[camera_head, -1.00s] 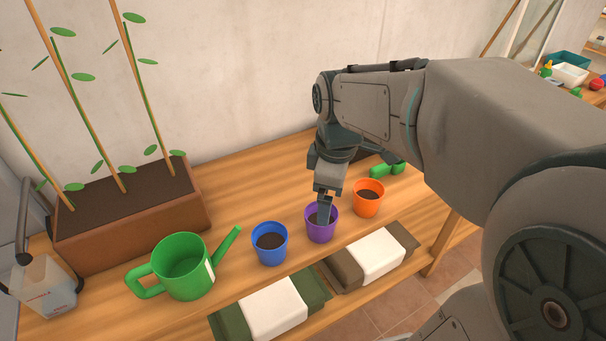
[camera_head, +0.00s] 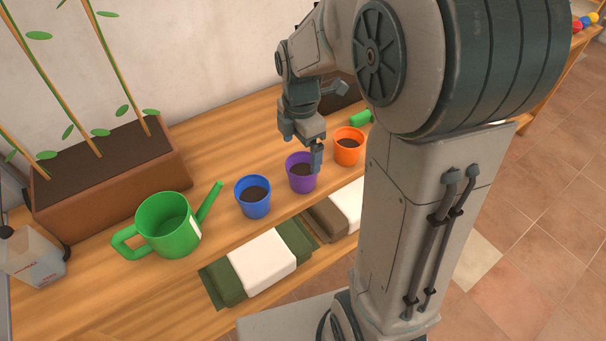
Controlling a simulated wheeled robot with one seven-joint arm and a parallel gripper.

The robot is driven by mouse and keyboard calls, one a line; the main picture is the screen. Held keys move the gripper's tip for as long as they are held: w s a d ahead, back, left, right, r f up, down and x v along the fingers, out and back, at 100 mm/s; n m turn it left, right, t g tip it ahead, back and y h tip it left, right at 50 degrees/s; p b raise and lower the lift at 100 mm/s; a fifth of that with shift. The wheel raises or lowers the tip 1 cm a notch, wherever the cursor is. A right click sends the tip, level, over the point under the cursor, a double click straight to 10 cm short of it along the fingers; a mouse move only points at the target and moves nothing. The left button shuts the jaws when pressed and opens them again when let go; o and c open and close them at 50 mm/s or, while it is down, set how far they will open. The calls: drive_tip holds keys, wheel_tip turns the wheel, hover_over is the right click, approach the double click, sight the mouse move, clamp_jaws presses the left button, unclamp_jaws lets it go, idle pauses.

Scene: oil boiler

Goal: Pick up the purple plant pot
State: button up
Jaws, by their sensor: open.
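The purple plant pot (camera_head: 299,182) stands upright on the wooden bench, with dark soil inside. It is between a blue pot (camera_head: 253,203) on its left and an orange pot (camera_head: 347,153) on its right. My gripper (camera_head: 305,150) is open and points down at the purple pot. One finger overlaps the pot's right rim in the picture; I cannot tell whether it touches. The other finger is hard to make out behind the gripper body. Nothing is held.
A green watering can (camera_head: 167,232) stands left of the pots. Folded green-and-white (camera_head: 262,262) and brown-and-white (camera_head: 336,212) bundles lie in front. A long planter (camera_head: 115,190) with stakes is behind left. A green-handled tool (camera_head: 360,118) lies beyond the orange pot.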

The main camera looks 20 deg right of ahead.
sight(303, 164)
drive_tip(key=shift+s+d+f, duration=0.1)
drive_tip(key=shift+f, duration=1.35)
drive_tip(key=shift+s+d+f, duration=0.1)
drive_tip(key=shift+f, duration=1.35)
drive_tip(key=shift+w, duration=0.1)
drive_tip(key=c, duration=1.1)
drive_tip(key=shift+r, duration=0.1)
drive_tip(key=shift+c, duration=0.2)
